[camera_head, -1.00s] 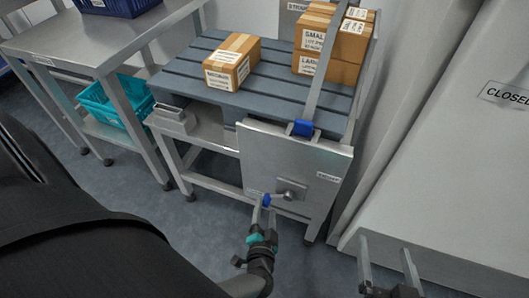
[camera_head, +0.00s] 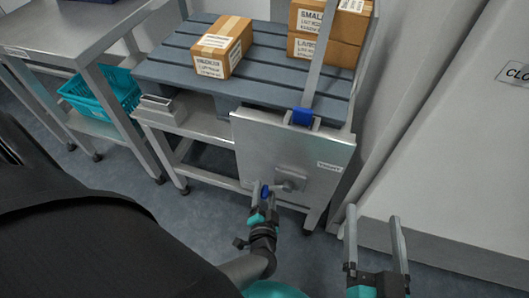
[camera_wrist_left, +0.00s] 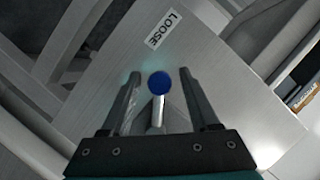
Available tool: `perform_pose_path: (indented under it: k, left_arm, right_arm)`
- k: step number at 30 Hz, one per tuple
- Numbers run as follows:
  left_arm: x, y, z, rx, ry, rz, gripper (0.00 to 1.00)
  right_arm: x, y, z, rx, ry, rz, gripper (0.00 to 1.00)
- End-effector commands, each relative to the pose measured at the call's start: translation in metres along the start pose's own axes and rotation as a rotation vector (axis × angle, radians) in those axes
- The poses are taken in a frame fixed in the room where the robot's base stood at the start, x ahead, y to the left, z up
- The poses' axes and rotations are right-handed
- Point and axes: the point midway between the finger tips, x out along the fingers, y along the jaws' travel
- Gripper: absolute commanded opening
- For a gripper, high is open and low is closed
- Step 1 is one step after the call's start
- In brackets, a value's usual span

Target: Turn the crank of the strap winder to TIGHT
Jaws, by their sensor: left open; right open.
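The strap winder is a grey metal plate (camera_head: 270,150) on the front of the pallet stand, with a crank hub (camera_head: 290,180) low in its middle. The crank's blue knob (camera_head: 265,191) points left of the hub, beside the LOOSE label (camera_wrist_left: 163,28) seen in the left wrist view. The TIGHT label (camera_head: 329,167) is on the plate's right side. My left gripper (camera_head: 262,194) is open at the crank; in the left wrist view the blue knob (camera_wrist_left: 159,83) lies between its open fingers. My right gripper (camera_head: 374,235) is open and empty, right of the winder.
A grey strap (camera_head: 322,60) runs up from a blue buckle (camera_head: 303,117) over stacked cartons (camera_head: 322,50). One carton (camera_head: 223,48) sits alone on the slatted pallet (camera_head: 170,67). A teal basket (camera_head: 105,95) is on the left table's lower shelf. A white cabinet stands at right.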

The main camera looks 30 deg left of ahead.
Motion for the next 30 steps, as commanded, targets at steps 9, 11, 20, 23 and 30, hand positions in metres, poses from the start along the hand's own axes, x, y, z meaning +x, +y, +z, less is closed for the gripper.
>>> perform_pose_path:
  k: [9, 11, 20, 23, 30]
  left_arm:
    - [0.0000, 0.0000, 0.0001, 0.000, 0.000, 0.000, 0.30]
    - [0.0000, 0.0000, 0.0002, 0.000, 0.000, 0.000, 0.23]
    - [0.0000, 0.0000, 0.0004, 0.000, 0.000, 0.000, 0.00]
    - [0.0000, 0.0000, 0.0004, 0.000, 0.000, 0.000, 0.00]
    - [0.0000, 0.0000, 0.0006, 0.001, -0.001, 0.001, 0.00]
  right_arm:
    - [0.0000, 0.0001, 0.0004, 0.000, -0.002, 0.000, 0.90]
    - [0.0000, 0.0001, 0.0004, 0.000, -0.002, 0.000, 0.90]
    - [0.0001, 0.0002, 0.0007, 0.000, -0.003, 0.000, 0.90]
    - [0.0001, 0.0002, 0.0007, 0.000, -0.003, 0.000, 0.90]
    - [0.0001, 0.0002, 0.0007, 0.000, -0.003, 0.000, 0.90]
